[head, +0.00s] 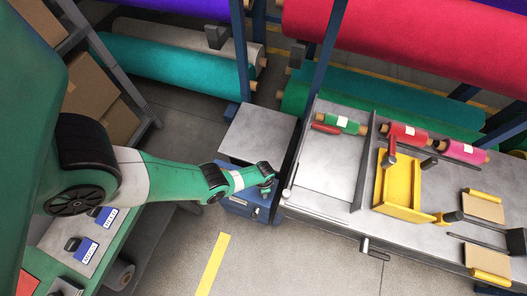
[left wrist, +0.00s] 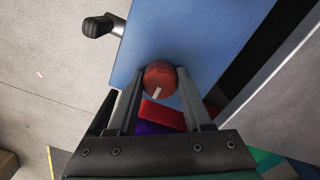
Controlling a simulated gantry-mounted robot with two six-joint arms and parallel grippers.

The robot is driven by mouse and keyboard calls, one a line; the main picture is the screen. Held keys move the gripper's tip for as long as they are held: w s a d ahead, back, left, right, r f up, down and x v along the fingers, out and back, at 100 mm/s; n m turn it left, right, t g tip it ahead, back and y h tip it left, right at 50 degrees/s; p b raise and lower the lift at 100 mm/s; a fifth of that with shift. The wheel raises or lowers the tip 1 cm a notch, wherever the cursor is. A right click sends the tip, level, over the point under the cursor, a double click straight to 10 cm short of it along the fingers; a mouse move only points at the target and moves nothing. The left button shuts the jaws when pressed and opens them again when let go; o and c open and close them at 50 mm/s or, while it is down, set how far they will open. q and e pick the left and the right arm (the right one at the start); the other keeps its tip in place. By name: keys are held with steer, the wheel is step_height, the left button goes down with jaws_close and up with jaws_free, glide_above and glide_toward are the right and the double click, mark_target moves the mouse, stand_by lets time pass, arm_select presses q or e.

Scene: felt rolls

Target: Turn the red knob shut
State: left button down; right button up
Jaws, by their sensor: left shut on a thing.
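The red knob (left wrist: 159,76) sits on a blue panel (left wrist: 200,35) in the left wrist view. It is round, with a short pale mark near its lower edge that runs slightly slanted. My left gripper (left wrist: 161,80) has one dark finger on each side of the knob and is shut on it. In the head view my left gripper (head: 268,180) is at the blue cabinet (head: 240,207) beside the workbench. The knob itself is hidden there. My right gripper is in neither view.
A metal workbench (head: 320,172) to the right carries small felt rolls and a yellow tray (head: 402,205). A black-tipped lever (left wrist: 100,26) sticks out left of the blue panel. Large felt rolls (head: 165,65) lie on racks behind. Open floor (head: 260,262) lies in front.

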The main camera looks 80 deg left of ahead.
arm_select(q)
steer(key=m, duration=0.8)
steer(key=shift+f+m, duration=0.1)
steer(key=shift+m, duration=0.2)
steer(key=m, duration=0.4)
steer(key=shift+s+m+b, duration=0.1)
steer(key=shift+m+b, duration=0.2)
steer(key=shift+m, duration=0.1)
steer(key=m, duration=0.3)
steer(key=shift+m, duration=0.4)
